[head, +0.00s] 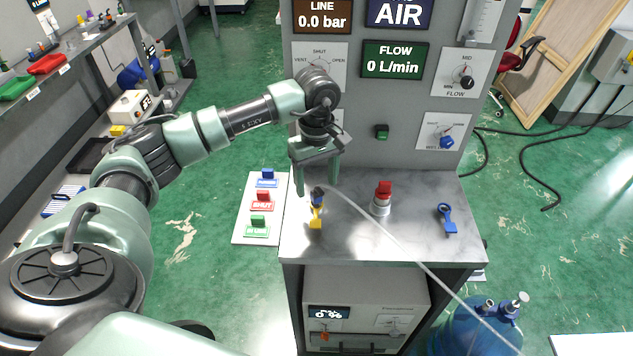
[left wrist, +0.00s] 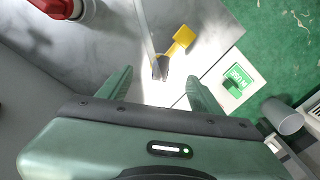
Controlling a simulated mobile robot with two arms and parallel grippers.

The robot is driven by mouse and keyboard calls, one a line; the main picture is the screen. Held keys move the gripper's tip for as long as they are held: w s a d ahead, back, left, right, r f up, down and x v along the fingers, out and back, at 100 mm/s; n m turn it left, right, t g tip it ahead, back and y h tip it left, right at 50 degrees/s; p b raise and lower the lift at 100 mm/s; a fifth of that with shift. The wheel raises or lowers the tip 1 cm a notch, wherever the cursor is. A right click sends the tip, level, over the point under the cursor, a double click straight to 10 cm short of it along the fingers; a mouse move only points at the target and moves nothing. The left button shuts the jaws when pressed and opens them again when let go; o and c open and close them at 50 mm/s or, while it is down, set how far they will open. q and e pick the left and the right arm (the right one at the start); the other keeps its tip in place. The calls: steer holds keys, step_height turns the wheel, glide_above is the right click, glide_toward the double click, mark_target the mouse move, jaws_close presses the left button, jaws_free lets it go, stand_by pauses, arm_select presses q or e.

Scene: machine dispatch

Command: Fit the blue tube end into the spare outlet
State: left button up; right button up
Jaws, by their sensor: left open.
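A pale tube runs up from the lower right to a dark tube end (head: 318,195), which has some blue on it, beside a yellow tab (head: 316,217) on the grey bench top. My left gripper (head: 317,187) is open, pointing down, with its fingers either side of the tube end and nothing clamped. In the left wrist view the tube end (left wrist: 160,68) lies just beyond the gap between the fingertips (left wrist: 158,78), with the yellow tab (left wrist: 180,42) next to it. I cannot tell which fitting is the spare outlet. My right gripper is not in view.
A grey panel (head: 370,155) with gauges rises behind. A blue vessel (head: 470,330) stands lower right.

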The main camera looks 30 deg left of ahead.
arm_select(q)
steer(key=shift+r, duration=0.75)
stand_by(0.3)
